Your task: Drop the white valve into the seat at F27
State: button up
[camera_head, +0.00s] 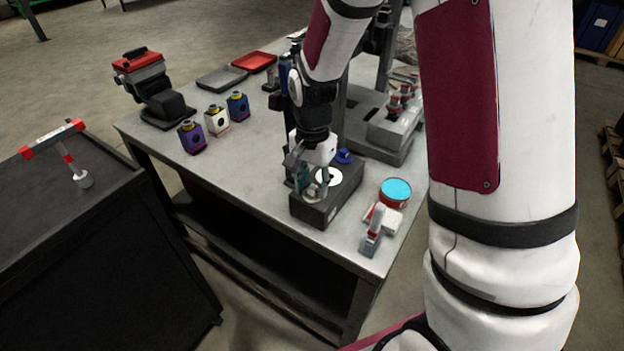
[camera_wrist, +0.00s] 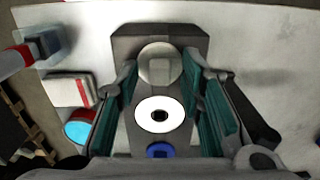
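A dark grey block (camera_head: 318,214) stands on the grey workbench. A white disc with a dark centre (camera_wrist: 160,114) is on its top, and it also shows in the head view (camera_head: 329,177). I cannot tell whether it is the white valve or a marked seat. A pale grey round piece (camera_wrist: 160,63) is near one end of the block, and a small blue round piece (camera_wrist: 160,151) near the other. My gripper (camera_wrist: 161,72) hangs low over the block, its teal-padded fingers apart around the pale grey piece in view. Contact cannot be told. No F27 label is readable.
A red-rimmed tin with a cyan top (camera_head: 395,192), a white-and-red box (camera_head: 387,218) and a grey-and-red tool (camera_head: 373,232) stand right of the block. Purple (camera_head: 192,137), white (camera_head: 217,121) and blue (camera_head: 238,106) containers stand left. Bench between is clear.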

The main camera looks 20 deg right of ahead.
grip_shut()
jog(key=shift+r+p, duration=1.4)
jog(key=shift+r, duration=1.6)
